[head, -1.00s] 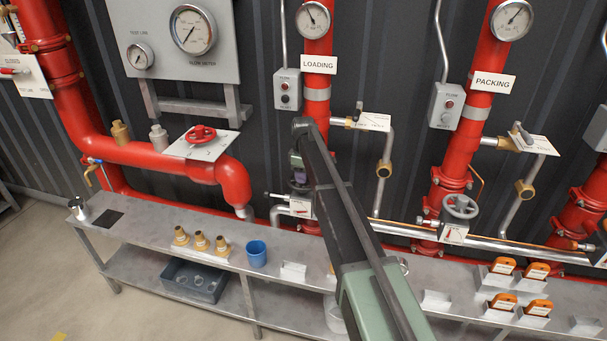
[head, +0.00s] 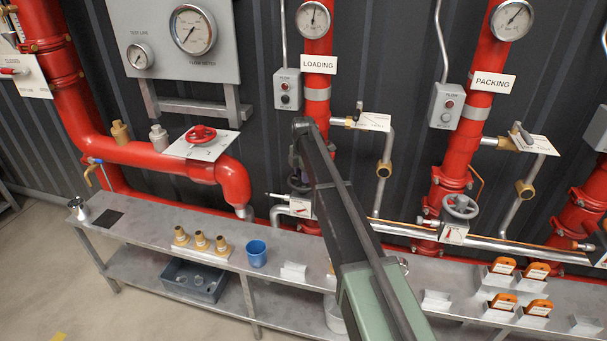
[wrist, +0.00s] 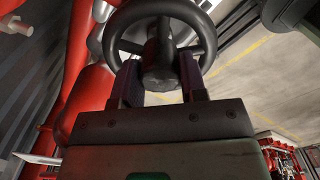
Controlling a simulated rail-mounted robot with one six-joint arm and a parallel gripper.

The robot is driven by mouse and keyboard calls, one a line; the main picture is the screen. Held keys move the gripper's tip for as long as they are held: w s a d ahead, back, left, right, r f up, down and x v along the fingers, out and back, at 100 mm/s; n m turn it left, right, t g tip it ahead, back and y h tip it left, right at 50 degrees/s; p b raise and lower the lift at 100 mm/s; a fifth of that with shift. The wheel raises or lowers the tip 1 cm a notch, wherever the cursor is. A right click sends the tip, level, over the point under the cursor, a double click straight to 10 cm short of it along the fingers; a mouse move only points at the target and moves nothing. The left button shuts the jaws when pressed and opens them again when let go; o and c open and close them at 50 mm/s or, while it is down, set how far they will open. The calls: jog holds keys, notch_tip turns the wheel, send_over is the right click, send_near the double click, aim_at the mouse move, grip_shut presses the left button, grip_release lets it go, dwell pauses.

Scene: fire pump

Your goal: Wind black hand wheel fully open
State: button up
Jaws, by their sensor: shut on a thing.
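The black hand wheel (wrist: 160,7) fills the top of the wrist view, with its hub and spokes plain to see. My gripper (wrist: 160,85) is shut on the wheel, one dark finger on each side of the hub near the lower rim. In the head view, the wheel (head: 298,184) sits on the red LOADING pipe and is mostly hidden behind my arm. A white plate (head: 300,207) with a red pointer is just below it; the pointer's reading is too small to tell.
The LOADING gauge (head: 313,19) is above, its needle near upright. A grey hand wheel (head: 460,207) on the PACKING pipe is to the right. A red hand wheel (head: 201,134) is to the left. A steel bench (head: 215,245) with a blue cup (head: 256,253) runs below.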

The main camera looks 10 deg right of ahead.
jog(key=n, duration=0.8)
jog(key=o, duration=0.9)
